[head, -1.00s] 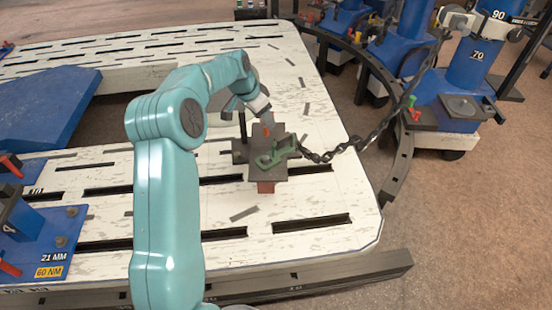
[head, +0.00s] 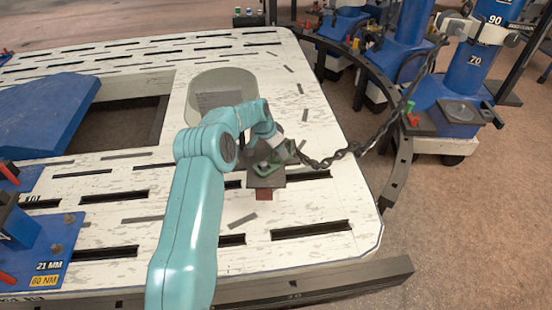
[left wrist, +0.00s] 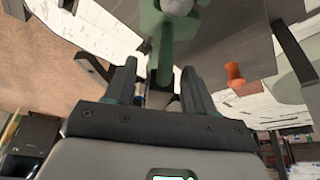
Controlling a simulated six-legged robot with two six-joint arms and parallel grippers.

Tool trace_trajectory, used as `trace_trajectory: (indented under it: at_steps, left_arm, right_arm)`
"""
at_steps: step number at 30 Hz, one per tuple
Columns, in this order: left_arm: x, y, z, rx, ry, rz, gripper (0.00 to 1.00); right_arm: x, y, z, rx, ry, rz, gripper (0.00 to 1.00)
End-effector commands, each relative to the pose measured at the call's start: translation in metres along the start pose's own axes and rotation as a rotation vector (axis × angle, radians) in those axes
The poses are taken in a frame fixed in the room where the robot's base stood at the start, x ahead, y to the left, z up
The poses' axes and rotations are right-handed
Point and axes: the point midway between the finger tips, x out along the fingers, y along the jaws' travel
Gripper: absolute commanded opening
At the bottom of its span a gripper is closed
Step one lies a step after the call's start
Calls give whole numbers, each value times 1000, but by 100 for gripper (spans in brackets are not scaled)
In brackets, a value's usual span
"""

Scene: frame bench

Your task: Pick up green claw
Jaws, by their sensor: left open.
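The green claw (head: 266,168) lies on a dark plate (head: 270,181) on the white bench, at the end of a dark chain (head: 318,163). My left gripper (head: 279,149) is right at the claw in the head view, and the arm hides part of both. In the left wrist view, the open fingers (left wrist: 159,68) stand on either side of a narrow part of the green claw (left wrist: 166,42). I cannot tell whether they touch it. My right gripper is in neither view.
The chain runs right to a blue post (head: 470,70) beyond the bench. A pale translucent round container (head: 208,82) stands behind my arm. An orange peg (left wrist: 235,75) rises from the plate beside the claw. The front right of the bench is mostly clear, with slots.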

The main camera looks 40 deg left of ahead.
Motion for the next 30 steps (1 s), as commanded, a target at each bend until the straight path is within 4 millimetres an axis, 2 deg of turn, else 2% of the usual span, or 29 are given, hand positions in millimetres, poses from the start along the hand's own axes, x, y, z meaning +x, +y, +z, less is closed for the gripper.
trace_trajectory:
  at_steps: [8,12,13,24,30]
  left_arm:
    - [4,-1,0,0,1,-1,54]
    - [4,0,0,0,1,0,9]
    - [4,0,0,0,1,0,0]
    - [0,-1,-2,0,4,-3,0]
    - [-16,-1,-10,1,5,-4,0]
  right_arm:
    - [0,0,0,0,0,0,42]
    - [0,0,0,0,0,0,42]
    - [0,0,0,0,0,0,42]
    - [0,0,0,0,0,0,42]
    - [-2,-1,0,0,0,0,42]
